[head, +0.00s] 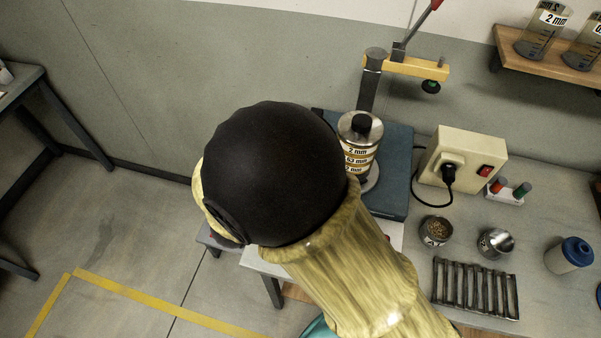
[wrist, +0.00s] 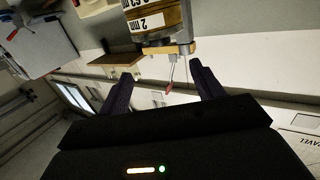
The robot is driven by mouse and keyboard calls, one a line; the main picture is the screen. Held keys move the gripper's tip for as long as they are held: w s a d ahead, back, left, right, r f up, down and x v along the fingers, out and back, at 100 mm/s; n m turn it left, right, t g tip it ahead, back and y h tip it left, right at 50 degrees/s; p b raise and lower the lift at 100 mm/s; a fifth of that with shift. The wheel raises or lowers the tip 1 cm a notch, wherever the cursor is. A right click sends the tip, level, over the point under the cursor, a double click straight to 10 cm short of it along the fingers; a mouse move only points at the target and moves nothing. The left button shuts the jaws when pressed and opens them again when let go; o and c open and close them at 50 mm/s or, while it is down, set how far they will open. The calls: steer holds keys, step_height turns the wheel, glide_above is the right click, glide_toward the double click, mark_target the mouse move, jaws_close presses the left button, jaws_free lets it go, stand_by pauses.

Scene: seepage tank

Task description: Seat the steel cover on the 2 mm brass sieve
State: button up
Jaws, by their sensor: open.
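The steel cover (head: 352,128), a round lid with a black knob, sits on top of the sieve stack in the head view. Directly below it is the brass sieve labelled 2 mm (head: 357,151), above further labelled sieves. The cover looks about level; I cannot tell whether its rim is fully down. The 2 mm sieve (wrist: 151,23) also shows upside down at the top of the wrist view. My gripper (wrist: 164,85) is open, its two dark fingers apart with nothing between them, pointing towards the stack. In the head view my arm hides the gripper.
The stack stands on a blue-grey base (head: 396,188) with a post and a yellow clamp arm (head: 405,66) with a red-tipped lever above. A beige switch box (head: 463,160) with a black cord is right of it. Small metal cups and a slotted rack (head: 476,289) lie nearer.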

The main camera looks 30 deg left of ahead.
steer(key=shift+b+v, duration=0.35)
steer(key=shift+v, duration=1.9)
steer(key=shift+d, duration=0.15)
